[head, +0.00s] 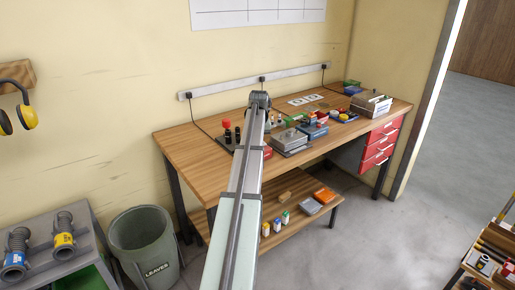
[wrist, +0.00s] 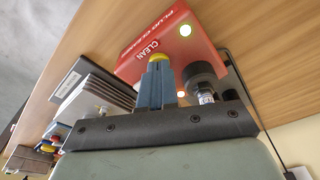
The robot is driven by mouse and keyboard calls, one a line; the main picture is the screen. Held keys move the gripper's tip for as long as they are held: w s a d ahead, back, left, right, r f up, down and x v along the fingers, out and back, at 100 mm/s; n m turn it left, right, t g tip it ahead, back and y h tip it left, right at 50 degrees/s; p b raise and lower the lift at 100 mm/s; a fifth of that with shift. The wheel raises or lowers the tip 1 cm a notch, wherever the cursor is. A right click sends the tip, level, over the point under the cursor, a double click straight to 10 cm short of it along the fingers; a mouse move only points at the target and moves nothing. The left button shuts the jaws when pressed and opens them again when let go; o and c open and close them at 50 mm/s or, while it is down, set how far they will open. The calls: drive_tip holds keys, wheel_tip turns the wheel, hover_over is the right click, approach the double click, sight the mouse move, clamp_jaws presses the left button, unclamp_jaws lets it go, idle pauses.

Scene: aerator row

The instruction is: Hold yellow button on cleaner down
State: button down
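The cleaner (wrist: 135,68) is a red box marked PLUG CLEANER, in the upper middle of the wrist view. Its yellow button (wrist: 158,57) sits by the word CLEAN, partly covered by my fingertips. My gripper (wrist: 157,66) has its two blue-grey fingers together, with nothing seen between them. The tips are at the button and seem to touch it; how far it is pressed I cannot tell. A round light on the box (wrist: 185,30) glows. A metal plug (wrist: 203,96) shows at the black round socket (wrist: 200,74). In the head view my arm hides most of the cleaner (head: 267,153).
The wooden workbench (head: 185,135) also holds a grey metal box (head: 289,140), blue trays (head: 314,130) and a stand with a red knob (head: 227,124) left of my arm. A green bin (head: 145,235) stands on the floor at left.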

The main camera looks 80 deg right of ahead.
drive_tip(key=shift+r, duration=3)
drive_tip(key=shift+r, duration=0.1)
wheel_tip(320, 180, up, 8)
drive_tip(key=shift+f, duration=0.25)
